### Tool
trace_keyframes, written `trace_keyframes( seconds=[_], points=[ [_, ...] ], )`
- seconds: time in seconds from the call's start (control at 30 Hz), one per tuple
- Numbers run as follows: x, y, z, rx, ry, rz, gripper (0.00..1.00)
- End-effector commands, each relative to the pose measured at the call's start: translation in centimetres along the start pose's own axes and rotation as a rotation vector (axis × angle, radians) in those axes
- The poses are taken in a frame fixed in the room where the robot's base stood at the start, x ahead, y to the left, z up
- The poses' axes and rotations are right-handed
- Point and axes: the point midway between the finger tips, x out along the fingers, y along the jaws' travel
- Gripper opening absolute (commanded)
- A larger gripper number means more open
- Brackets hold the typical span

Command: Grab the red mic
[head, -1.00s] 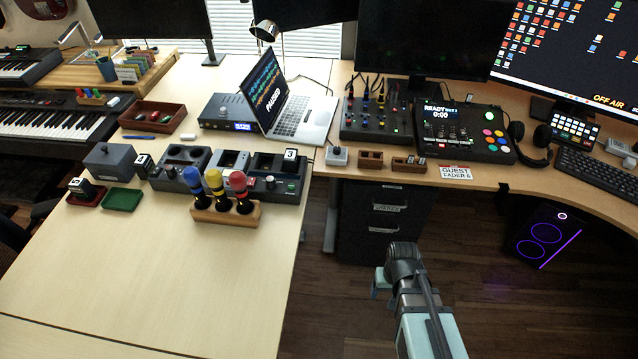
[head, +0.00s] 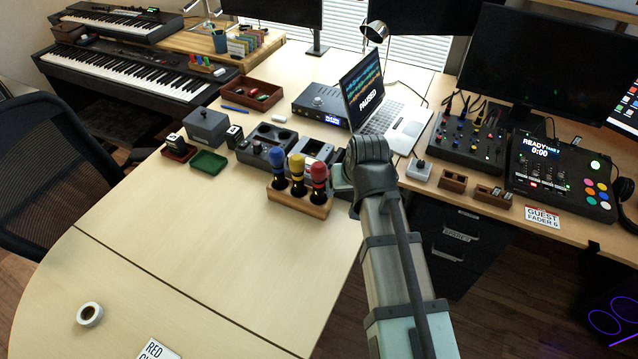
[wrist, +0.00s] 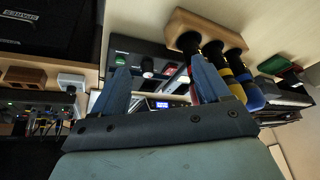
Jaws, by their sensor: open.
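The red mic (head: 319,174) stands upright at the right end of a wooden stand (head: 315,211) on the light table. The yellow mic (head: 297,168) and the blue mic (head: 277,160) stand to its left in the same stand. In the wrist view, my gripper (wrist: 160,66) is open, with nothing held between its two blue fingers. The stand (wrist: 212,28) shows there upside down, and the right finger hides most of the red mic behind it. In the head view, my wrist is just right of the red mic, and the arm hides the fingers.
A row of dark docking units (head: 262,140) stands behind the mics. An open laptop (head: 400,125) is behind my wrist. A green tray (head: 208,163) and a tape roll (head: 89,314) are to the left. The table in front of the stand is clear.

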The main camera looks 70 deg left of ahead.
Motion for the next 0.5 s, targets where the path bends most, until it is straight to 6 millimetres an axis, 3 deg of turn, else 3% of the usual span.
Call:
trace_keyframes(
  seconds=[0.03, 0.13, 0.3, 0.37, 0.5],
  points=[
    [-1.4, -1.2, -1.6, -0.021, 0.020, -0.010, 0.76],
    [-3.7, -2.5, -3.6, -0.054, 0.046, -0.026, 0.76],
    [-7.2, -3.2, -6.7, -0.103, 0.073, -0.044, 0.76],
    [-7.6, -3.6, -8.1, -0.152, 0.053, -0.065, 0.76],
    [-7.3, -4.2, -6.9, -0.274, -0.009, -0.104, 0.76]
  ],
)
